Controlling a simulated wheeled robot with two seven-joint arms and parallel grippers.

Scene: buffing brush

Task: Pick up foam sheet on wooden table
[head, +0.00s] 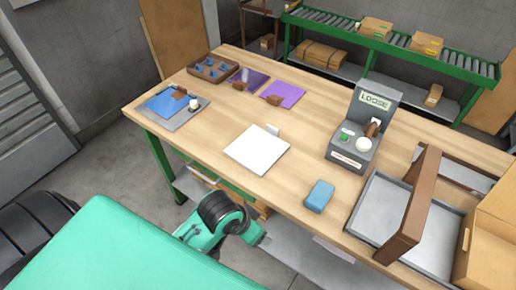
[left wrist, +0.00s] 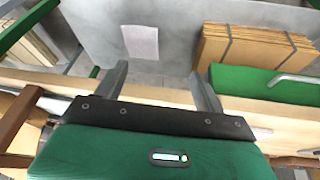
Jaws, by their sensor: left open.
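A flat white square sheet (head: 257,150), which looks like the foam sheet, lies on the wooden table (head: 325,130) near its front edge. A small upright white card (head: 272,129) stands at its back corner. My left arm comes in from the lower left of the head view, with its end low in front of the table, apart from the sheet. In the left wrist view my left gripper (left wrist: 159,80) is open with nothing between its fingers. It faces a grey surface. I cannot make out the white square sheet there. My right gripper is not in view.
A blue block (head: 319,195) lies right of the sheet. A grey stand marked LOOSE (head: 365,125), a grey tray with a brown frame (head: 412,205) and a cardboard box (head: 490,250) fill the right side.

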